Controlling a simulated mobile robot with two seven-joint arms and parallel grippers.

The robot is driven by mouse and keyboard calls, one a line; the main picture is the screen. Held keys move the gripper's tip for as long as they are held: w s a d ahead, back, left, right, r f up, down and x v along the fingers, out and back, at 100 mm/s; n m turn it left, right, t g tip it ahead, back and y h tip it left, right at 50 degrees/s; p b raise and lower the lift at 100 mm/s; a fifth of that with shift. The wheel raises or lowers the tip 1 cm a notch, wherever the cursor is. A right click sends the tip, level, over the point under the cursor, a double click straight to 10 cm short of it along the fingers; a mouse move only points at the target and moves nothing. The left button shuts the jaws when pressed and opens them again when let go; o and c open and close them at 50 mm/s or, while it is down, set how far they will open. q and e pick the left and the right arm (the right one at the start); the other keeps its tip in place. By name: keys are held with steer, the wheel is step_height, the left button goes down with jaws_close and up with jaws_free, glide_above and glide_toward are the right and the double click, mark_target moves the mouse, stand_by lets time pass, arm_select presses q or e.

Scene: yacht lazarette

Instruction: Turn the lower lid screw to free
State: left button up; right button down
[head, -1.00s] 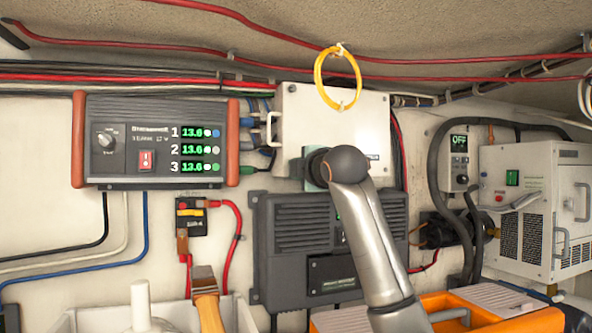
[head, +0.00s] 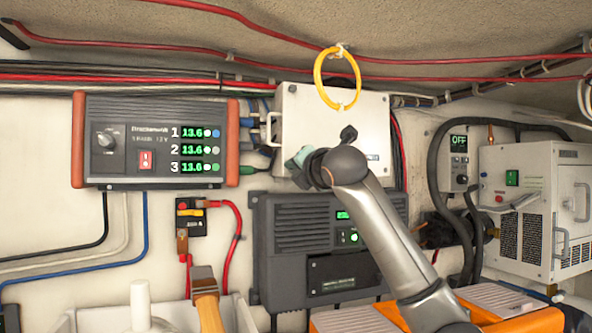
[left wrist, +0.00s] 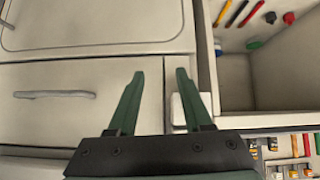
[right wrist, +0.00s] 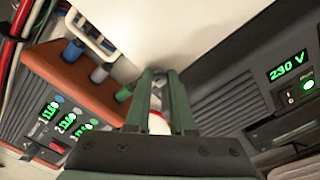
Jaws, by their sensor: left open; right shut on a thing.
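The white box (head: 335,118) with a flat lid is on the wall in the middle of the head view. Its lid also fills the top of the right wrist view (right wrist: 195,25). My right gripper (head: 297,166) is at the lid's lower left part. In the right wrist view its fingers (right wrist: 158,80) are shut on a small grey piece at the lid, apparently the lower lid screw (right wrist: 159,73). The fingers mostly hide it. My left gripper (left wrist: 160,75) is open and empty in the left wrist view, above a drawer front (left wrist: 70,100).
A dark inverter (head: 285,240) is right below the box. An orange-ended power unit (head: 155,140) with cable plugs stands to the left. A yellow ring (head: 321,80) hangs before the box's top. The left wrist view shows an open bin (left wrist: 280,85).

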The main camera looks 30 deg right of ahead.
steer(key=shift+f+n, duration=0.1)
steer(key=shift+n, duration=0.2)
steer(key=c, duration=0.8)
jaws_free()
steer(key=shift+o, duration=0.2)
steer(key=b+v, duration=0.4)
steer(key=v, duration=0.8)
steer(key=shift+s, duration=0.3)
